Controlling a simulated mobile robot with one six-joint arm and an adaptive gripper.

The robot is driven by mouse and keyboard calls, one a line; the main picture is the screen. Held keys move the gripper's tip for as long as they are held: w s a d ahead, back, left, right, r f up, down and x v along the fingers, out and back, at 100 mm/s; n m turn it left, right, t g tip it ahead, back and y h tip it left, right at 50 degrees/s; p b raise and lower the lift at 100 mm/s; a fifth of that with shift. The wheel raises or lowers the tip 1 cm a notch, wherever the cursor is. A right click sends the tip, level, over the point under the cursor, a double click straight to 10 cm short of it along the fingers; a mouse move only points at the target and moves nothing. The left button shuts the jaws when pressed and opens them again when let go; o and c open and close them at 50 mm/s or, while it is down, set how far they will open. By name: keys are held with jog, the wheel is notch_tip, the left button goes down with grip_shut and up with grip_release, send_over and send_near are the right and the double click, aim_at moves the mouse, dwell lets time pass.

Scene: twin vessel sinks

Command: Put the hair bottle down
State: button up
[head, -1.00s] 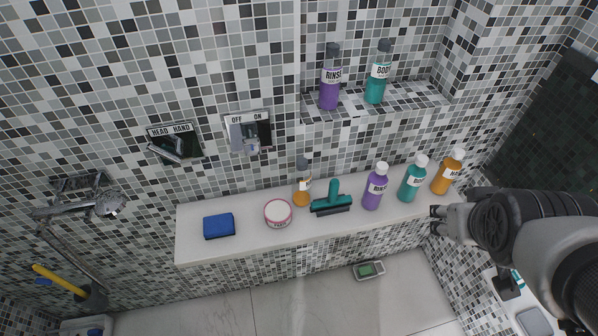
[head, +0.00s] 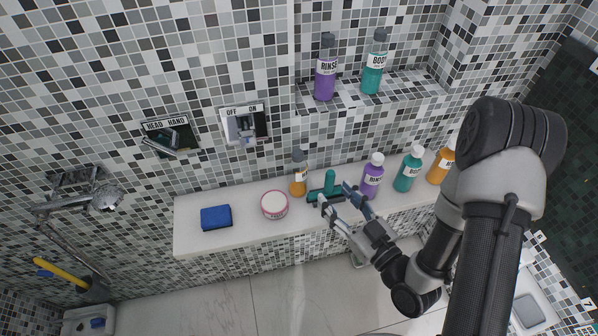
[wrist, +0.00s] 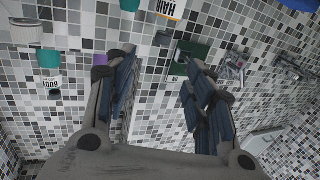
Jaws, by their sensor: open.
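An amber bottle with a grey cap (head: 299,179) stands upright on the white ledge (head: 240,238), just left of the teal squeegee (head: 329,184). Its label is too small to read in the head view. In the wrist view a bottle labelled HAIR (wrist: 170,9) is cut off by the top edge. Another orange bottle (head: 440,167) with a label starting HA stands at the ledge's right end, partly behind my arm. My gripper (head: 336,196) is open and empty in front of the squeegee, right of the amber bottle and apart from it. Its spread fingers show in the wrist view (wrist: 152,68).
A purple bottle (head: 372,178) and a teal bottle (head: 408,172) stand right of my gripper. A pink-and-white tub (head: 274,204) and a blue sponge (head: 216,217) lie to the left. Two bottles stand on the tiled upper shelf (head: 415,88). Bare ledge shows between sponge and tub.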

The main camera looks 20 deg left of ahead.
aim_at(301, 158)
jog(key=b+x, duration=0.2)
jog(key=x, duration=0.4)
jog(key=b+x, duration=0.2)
jog(key=x, duration=0.4)
jog(key=shift+r, duration=0.25)
jog(key=shift+b+x, duration=0.75)
jog(key=shift+x, duration=1.85)
jog(key=shift+s+a, duration=0.15)
jog(key=shift+c, duration=0.3)
grip_shut()
